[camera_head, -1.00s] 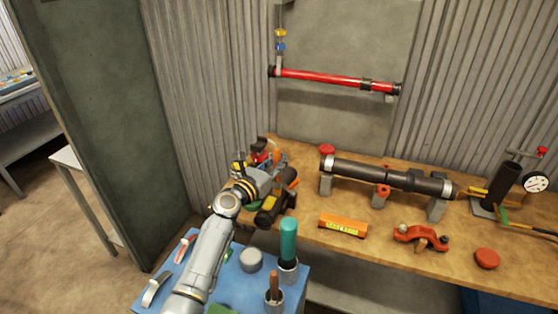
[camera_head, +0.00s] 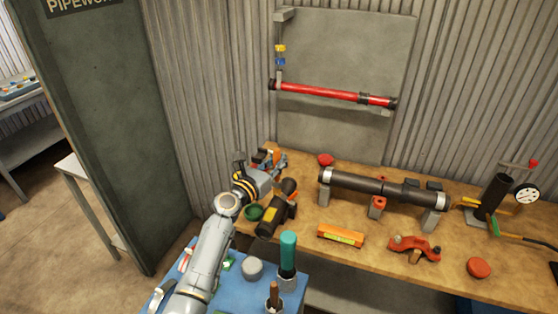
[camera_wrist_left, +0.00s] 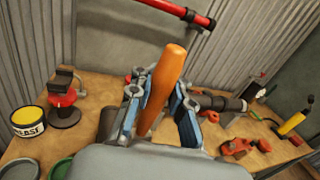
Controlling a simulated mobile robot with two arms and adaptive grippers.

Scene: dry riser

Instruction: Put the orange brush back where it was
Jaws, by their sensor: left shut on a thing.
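The orange brush (camera_wrist_left: 163,85) is in my left gripper. The left wrist view shows its plain orange handle standing slightly tilted between the blue-padded fingers (camera_wrist_left: 160,110); the bristle end is hidden. In the head view my left gripper (camera_head: 274,164) is above the back left of the wooden bench, and only a little orange shows there. A blue stand (camera_head: 230,293) in front of the bench carries a cup with a teal handle (camera_head: 288,250) and a cup with a brown handle (camera_head: 274,294). My right gripper is out of view.
A black and yellow tool (camera_head: 272,215) and a green dish (camera_head: 254,213) lie near the gripper. A grease tin (camera_wrist_left: 28,122) and a red-and-black object (camera_wrist_left: 63,104) stand left. A dark pipe (camera_head: 375,185) on supports occupies the bench middle.

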